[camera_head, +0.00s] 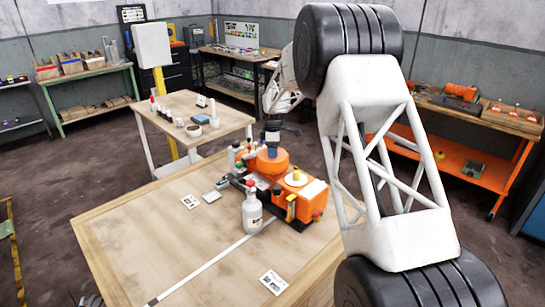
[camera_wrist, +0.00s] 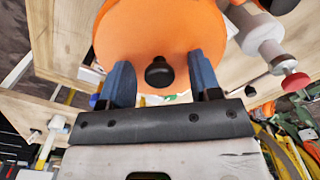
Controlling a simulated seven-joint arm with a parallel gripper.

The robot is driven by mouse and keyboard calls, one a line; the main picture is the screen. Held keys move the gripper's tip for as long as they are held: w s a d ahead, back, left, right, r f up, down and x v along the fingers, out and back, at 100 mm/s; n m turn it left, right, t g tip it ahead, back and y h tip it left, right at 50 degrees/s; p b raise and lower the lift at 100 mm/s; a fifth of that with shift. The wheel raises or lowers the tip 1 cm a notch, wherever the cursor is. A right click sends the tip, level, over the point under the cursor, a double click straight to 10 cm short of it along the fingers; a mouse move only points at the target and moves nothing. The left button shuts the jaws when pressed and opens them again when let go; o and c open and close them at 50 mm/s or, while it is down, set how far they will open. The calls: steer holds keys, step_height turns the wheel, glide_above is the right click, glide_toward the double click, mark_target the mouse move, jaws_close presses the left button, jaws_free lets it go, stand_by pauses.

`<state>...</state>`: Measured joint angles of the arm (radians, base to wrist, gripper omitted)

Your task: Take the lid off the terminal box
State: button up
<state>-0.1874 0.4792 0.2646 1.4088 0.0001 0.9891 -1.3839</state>
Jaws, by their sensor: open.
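A round orange cover with a black knob, which looks like the lid (camera_wrist: 150,28), fills the upper middle of the wrist view. In the head view the round orange part (camera_head: 270,163) sits in the orange unit on the wooden table. The black knob (camera_wrist: 159,72) shows between the two blue fingers of my gripper (camera_wrist: 160,62), with a gap on each side. The fingers are open and hold nothing. In the head view my gripper (camera_head: 272,139) is over the round orange part. The box below the cover is hidden in the wrist view.
A white bottle (camera_head: 252,210) stands in front of the unit. An orange block with a yellow knob (camera_head: 297,177) is right of the cover. Small bottles (camera_head: 236,150) crowd its left. The front left of the wooden table (camera_head: 140,235) is mostly clear.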

stand_by(0.4)
steer(key=c, duration=1)
steer(key=shift+r, duration=0.2)
steer(key=shift+r, duration=0.55)
step_height(320, 180, up, 2)
steer(key=shift+r, duration=0.1)
steer(key=s+d, duration=0.1)
steer(key=s, duration=0.4)
steer(key=s+d+r, duration=0.1)
steer(key=s, duration=0.4)
steer(key=s+d, duration=0.1)
steer(key=s, duration=0.4)
steer(key=shift+s+r, duration=0.15)
steer(key=shift+s, duration=0.2)
